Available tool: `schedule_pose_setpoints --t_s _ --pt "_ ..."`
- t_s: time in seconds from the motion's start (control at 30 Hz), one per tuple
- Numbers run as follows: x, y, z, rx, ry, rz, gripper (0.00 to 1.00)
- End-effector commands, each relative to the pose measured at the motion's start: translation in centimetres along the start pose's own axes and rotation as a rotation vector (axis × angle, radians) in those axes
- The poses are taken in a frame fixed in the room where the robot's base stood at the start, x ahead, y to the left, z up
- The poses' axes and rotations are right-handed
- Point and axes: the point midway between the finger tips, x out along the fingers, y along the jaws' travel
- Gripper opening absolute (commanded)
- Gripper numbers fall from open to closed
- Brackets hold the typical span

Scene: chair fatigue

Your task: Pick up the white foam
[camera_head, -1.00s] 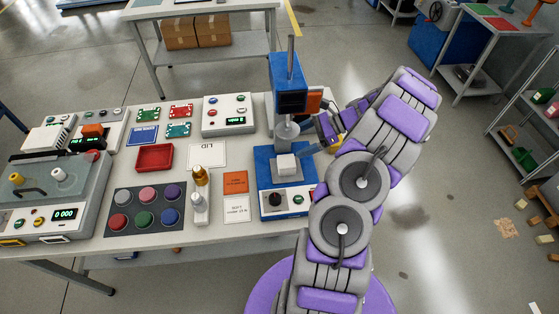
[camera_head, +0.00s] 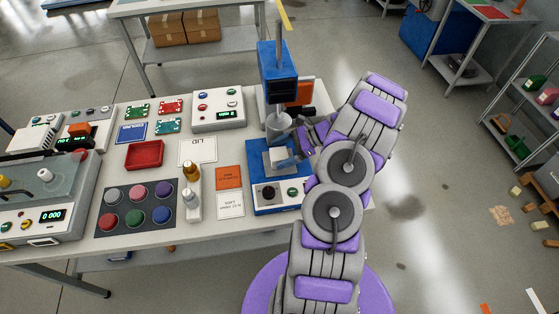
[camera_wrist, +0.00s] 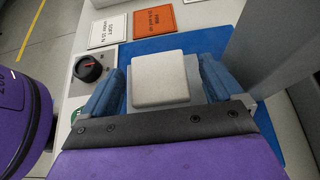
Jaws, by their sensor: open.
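The white foam (camera_wrist: 160,79) is a small pale block with rounded edges. It rests on a grey plate of the blue test machine (camera_head: 272,177), under the machine's round press head (camera_head: 279,122). In the wrist view my gripper (camera_wrist: 162,88) is open, with one blue finger on each side of the foam. Gaps show between the fingers and the foam.
The machine's column (camera_wrist: 275,45) stands close beside my gripper. An orange card (camera_head: 229,177) and a white card (camera_head: 231,204) lie left of the machine.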

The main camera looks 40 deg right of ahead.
Motion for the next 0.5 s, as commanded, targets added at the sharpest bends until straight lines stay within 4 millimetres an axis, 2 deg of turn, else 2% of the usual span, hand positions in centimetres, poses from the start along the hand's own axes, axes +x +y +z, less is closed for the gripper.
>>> schedule_pose_setpoints --t_s 0.1,0.2,0.4,0.5 --pt "2.0 0.2 0.0 0.0 -0.003 0.006 0.94" --pt "2.9 0.1 0.0 0.0 -0.001 0.002 0.94" --pt "2.9 0.1 0.0 -0.001 0.0 0.0 0.94" --pt "2.9 0.1 0.0 0.0 0.0 0.0 0.86"
